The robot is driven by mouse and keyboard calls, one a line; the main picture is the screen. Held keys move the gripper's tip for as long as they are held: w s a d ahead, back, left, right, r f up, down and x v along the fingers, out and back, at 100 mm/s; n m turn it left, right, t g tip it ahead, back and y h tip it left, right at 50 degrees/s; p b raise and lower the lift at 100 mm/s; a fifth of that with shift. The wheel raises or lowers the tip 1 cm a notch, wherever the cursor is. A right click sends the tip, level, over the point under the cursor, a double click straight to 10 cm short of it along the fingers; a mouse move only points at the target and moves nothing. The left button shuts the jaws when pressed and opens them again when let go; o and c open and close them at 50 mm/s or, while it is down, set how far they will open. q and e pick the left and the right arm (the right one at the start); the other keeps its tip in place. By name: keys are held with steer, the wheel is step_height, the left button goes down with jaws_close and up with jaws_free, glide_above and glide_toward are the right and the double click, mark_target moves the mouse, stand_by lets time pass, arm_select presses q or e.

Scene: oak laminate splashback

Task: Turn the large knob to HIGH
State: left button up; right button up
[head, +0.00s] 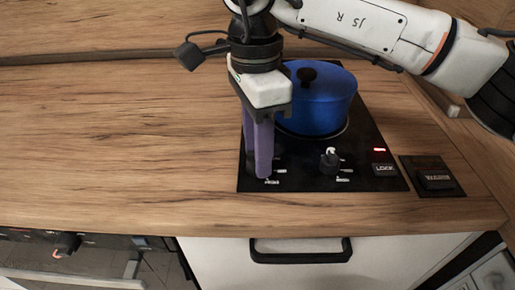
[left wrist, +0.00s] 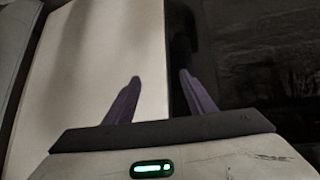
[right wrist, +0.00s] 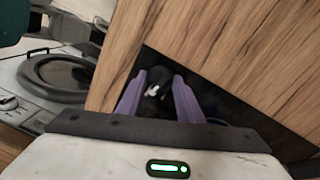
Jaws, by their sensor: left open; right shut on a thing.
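The black cooktop (head: 367,133) carries two dark knobs along its front. My right gripper (head: 263,172) reaches down at the left one, and its purple fingers mostly hide that knob in the head view. In the right wrist view, my right gripper (right wrist: 160,78) has a finger on each side of this left knob (right wrist: 156,96), shut on it; a white mark shows on its top. The other knob (head: 329,161) stands free to the right, with a white mark at its back. Small white labels beside the knobs are unreadable. My left gripper (left wrist: 161,80) is open and empty.
A blue lidded pot (head: 318,100) stands on the cooktop close behind the knobs and my right gripper. A LOCK key (head: 384,169) and a separate switch panel (head: 434,178) lie to the right. The wooden counter (head: 120,130) is clear at left.

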steer(key=m, duration=0.4)
steer(key=shift+d+m, duration=0.1)
steer(key=shift+m, duration=0.2)
steer(key=shift+m+b, duration=0.6)
steer(key=shift+m, duration=1.7)
steer(key=o, duration=1.1)
steer(key=shift+c, duration=0.2)
steer(key=shift+r, duration=0.15)
step_height(320, 180, up, 10)
steer(key=p, duration=0.1)
steer(key=shift+w+d, duration=0.15)
steer(key=shift+w, duration=0.15)
